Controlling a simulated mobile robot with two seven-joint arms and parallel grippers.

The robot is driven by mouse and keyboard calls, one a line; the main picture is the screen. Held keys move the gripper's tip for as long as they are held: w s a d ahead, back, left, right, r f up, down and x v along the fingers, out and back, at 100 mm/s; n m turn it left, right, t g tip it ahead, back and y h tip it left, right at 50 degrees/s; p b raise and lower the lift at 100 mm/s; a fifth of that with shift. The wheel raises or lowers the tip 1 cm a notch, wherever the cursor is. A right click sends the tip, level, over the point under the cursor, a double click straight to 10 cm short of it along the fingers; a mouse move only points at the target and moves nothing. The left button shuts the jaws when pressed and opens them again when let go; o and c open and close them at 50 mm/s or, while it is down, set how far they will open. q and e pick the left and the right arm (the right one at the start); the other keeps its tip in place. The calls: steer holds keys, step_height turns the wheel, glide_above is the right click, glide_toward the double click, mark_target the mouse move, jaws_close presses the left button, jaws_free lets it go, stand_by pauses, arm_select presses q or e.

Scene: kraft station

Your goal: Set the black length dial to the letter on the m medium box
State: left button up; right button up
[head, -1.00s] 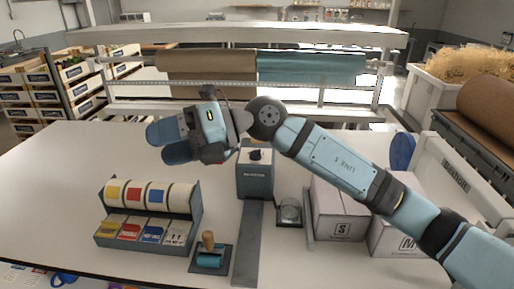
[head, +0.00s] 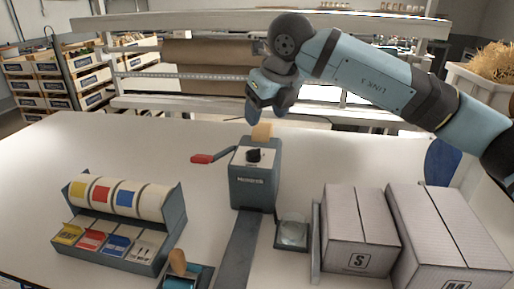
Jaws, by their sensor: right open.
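The black length dial (head: 254,156) sits on the sloped upper face of a grey dispenser (head: 252,189) in the middle of the table. Its pointer setting is too small to read. The M medium box (head: 452,226) is a white carton at the right, with its M label (head: 456,284) cut by the bottom edge. My right gripper (head: 266,112) is open and empty, behind and above the dispenser, clear of the dial. It is partly hidden by its own wrist. My left gripper is not in view.
A small S box (head: 360,229) stands beside the M box. A glass dish (head: 292,230) and a label rack (head: 122,219) flank the dispenser's grey strip.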

mark_target(254, 150)
steer(key=x, duration=1.1)
steer(key=shift+a+f+p, duration=0.1)
steer(key=shift+f+p, duration=0.2)
steer(key=shift+f, duration=0.1)
steer(key=shift+c, duration=0.2)
steer(key=c, duration=0.9)
